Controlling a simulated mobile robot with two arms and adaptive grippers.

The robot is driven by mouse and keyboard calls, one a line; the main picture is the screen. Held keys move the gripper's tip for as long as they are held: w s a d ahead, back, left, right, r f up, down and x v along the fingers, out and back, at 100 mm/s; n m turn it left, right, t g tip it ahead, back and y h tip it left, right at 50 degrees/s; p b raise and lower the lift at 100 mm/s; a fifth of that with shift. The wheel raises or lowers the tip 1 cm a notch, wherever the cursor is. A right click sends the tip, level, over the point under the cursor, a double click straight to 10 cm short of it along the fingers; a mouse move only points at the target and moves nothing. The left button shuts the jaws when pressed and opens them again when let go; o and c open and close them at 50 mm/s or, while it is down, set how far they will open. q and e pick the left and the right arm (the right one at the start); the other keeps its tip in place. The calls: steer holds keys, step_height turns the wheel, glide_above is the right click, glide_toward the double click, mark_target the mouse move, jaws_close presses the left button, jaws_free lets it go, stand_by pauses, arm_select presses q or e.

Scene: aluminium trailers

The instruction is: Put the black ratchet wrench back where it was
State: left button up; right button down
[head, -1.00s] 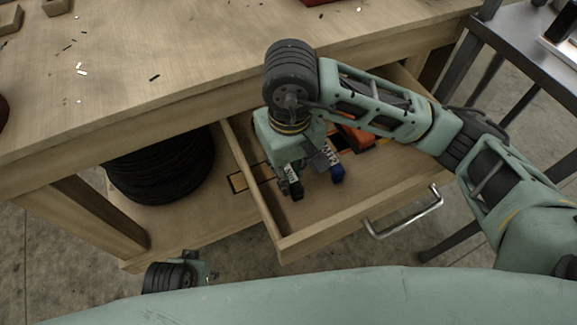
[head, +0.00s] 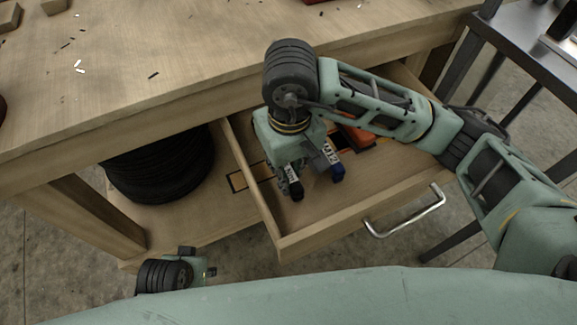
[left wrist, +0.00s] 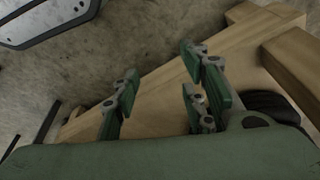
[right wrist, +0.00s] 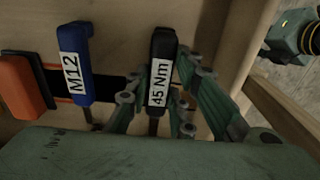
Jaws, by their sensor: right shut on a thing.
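The black ratchet wrench (right wrist: 161,70) with a white "45 Nm" label is between my right gripper's fingers (right wrist: 155,108). In the head view my right gripper (head: 312,185) is low inside the open drawer (head: 345,222), with the black handle end (head: 295,190) below it. A dark orange-edged recess (right wrist: 112,88) shows on the drawer floor beside the wrench. I cannot tell whether the wrench sits in it or just above. My left gripper (head: 205,262) is outside the drawer, at the lower left. Its fingers (left wrist: 162,88) are apart and empty.
Beside the black wrench lie a blue tool marked M12 (right wrist: 76,65) and an orange-handled tool (right wrist: 20,88). The drawer handle (head: 405,215) faces me. Black tires (head: 160,170) stand on the lower shelf. A metal stand (head: 520,70) is at the right.

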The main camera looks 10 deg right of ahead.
stand_by(0.3)
steer(key=c, duration=1.5)
jaws_free()
steer(key=shift+o, duration=0.2)
step_height(320, 180, up, 12)
steer(key=shift+s, duration=0.15)
